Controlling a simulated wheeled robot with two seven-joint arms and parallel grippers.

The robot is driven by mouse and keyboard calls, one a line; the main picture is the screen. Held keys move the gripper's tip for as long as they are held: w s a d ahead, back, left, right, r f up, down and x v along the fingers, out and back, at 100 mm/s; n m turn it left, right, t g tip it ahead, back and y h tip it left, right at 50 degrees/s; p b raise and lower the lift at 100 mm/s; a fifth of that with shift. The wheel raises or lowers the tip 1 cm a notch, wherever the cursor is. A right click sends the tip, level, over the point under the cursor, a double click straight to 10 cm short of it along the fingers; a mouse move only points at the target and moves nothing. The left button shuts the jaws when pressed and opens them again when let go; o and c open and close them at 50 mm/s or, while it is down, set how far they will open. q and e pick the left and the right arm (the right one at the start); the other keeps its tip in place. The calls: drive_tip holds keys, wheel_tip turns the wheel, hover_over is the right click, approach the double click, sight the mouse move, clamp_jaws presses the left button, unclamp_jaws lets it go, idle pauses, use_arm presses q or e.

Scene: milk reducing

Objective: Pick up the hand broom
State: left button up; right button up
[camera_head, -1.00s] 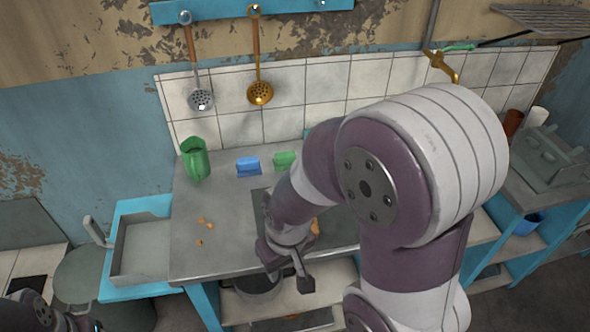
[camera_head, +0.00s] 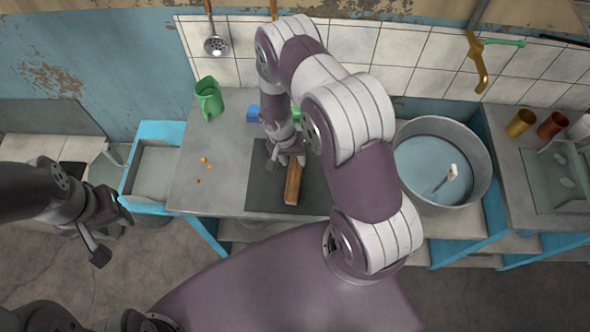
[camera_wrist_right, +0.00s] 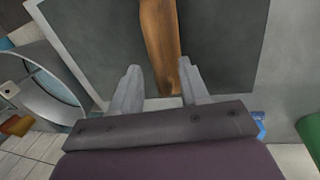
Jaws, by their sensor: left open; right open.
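A long brown wooden piece (camera_head: 292,184) lies on a dark mat (camera_head: 262,190) on the counter. No bristles show, so I cannot tell whether it is the hand broom. My right gripper (camera_head: 287,160) is at its far end, fingers open. In the right wrist view the wooden piece (camera_wrist_right: 160,38) runs between the two open fingers of my right gripper (camera_wrist_right: 160,72), with gaps at both sides. My left gripper (camera_head: 110,232) is open and empty, left of the counter and away from it.
A green jug (camera_head: 209,100) and a blue item (camera_head: 253,113) stand at the back of the counter. Small orange bits (camera_head: 205,165) lie on its bare left part. A large metal pot (camera_head: 440,195) stands right of my right arm. A shallow tray (camera_head: 155,172) is at the left.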

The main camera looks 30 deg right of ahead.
sight(295, 163)
drive_tip(key=shift+s+d+f+p, duration=0.15)
drive_tip(key=shift+s+f+p, duration=0.05)
drive_tip(key=shift+f, duration=0.45)
drive_tip(key=shift+s+d+f+p, duration=0.15)
drive_tip(key=shift+f, duration=0.45)
drive_tip(key=shift+a+f, duration=0.1)
drive_tip(key=shift+f, duration=0.2)
drive_tip(key=shift+a, duration=0.1)
clamp_jaws()
use_arm(q)
drive_tip(key=shift+s+r, duration=0.15)
drive_tip(key=shift+r, duration=0.65)
drive_tip(key=shift+a+f, duration=0.1)
drive_tip(key=shift+a, duration=0.05)
use_arm(e)
drive_tip(key=shift+w+r, duration=0.1)
